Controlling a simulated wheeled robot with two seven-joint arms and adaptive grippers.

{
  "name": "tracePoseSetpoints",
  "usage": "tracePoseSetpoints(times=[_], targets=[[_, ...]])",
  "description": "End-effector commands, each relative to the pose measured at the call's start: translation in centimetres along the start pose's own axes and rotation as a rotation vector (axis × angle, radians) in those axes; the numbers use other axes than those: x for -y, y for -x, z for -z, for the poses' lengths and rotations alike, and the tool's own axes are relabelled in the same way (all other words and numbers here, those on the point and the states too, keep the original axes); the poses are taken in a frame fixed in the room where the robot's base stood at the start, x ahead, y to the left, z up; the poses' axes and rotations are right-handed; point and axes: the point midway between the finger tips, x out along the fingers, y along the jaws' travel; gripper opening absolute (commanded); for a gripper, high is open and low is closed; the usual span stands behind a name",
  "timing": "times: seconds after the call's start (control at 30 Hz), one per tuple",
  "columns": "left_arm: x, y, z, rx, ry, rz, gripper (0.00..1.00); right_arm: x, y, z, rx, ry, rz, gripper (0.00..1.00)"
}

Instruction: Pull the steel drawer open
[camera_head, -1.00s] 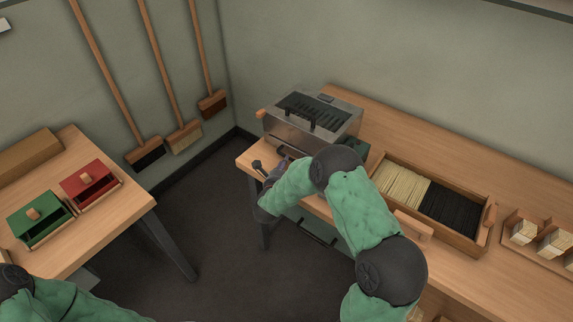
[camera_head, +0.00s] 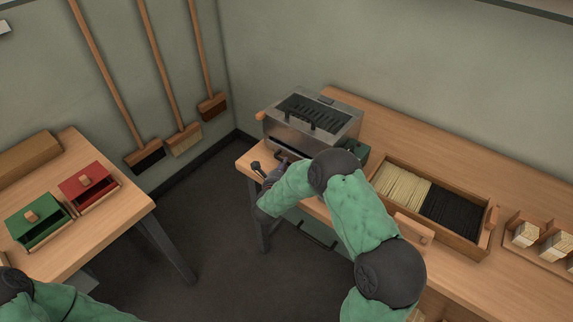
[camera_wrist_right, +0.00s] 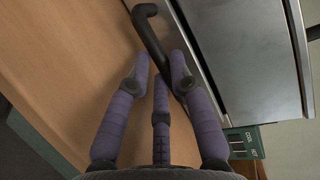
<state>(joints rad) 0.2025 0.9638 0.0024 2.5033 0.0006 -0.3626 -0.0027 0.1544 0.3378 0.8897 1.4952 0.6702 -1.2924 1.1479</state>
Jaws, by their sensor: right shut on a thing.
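The steel unit (camera_head: 308,122), a boxy metal case with a dark slotted top, stands at the left end of the right-hand bench. In the right wrist view its smooth steel front (camera_wrist_right: 235,55) lies close by, with a dark bar handle (camera_wrist_right: 152,35) alongside it. My right gripper (camera_wrist_right: 160,68) is shut on this handle, its purple fingers on both sides of the bar. In the head view my right gripper (camera_head: 268,170) is low at the unit's front, partly hidden by my arm. I cannot tell how far the drawer is out. My left gripper is out of view.
A wooden tray (camera_head: 490,222) of pale and black bristles sits on the bench (camera_head: 380,128) right of the unit. Green (camera_head: 40,235) and red (camera_head: 97,200) boxes stand on the left table. Brooms hang on the wall. The floor between the tables is clear.

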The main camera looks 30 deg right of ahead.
Motion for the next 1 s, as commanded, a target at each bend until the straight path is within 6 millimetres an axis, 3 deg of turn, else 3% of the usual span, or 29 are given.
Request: tracePoseSetpoints(times=[0.2,0.4,0.8,0.83,0.87,1.0], targets=[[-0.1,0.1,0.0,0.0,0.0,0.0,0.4,-1.4,5.7,-2.5,0.009,0.002,-0.004,0.0],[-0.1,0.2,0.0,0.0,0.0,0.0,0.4,-2.1,8.9,-3.8,0.006,0.003,-0.003,0.0],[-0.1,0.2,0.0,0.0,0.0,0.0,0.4,-2.3,9.7,-4.0,0.002,0.002,-0.003,0.0],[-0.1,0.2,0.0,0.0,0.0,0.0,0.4,-2.3,9.7,-4.0,0.002,0.002,-0.003,0.24],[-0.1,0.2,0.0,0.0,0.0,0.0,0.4,-2.3,9.7,-4.0,0.002,0.002,-0.003,0.32],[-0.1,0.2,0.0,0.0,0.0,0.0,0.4,-2.3,9.6,-4.0,0.002,0.002,-0.002,0.32]])
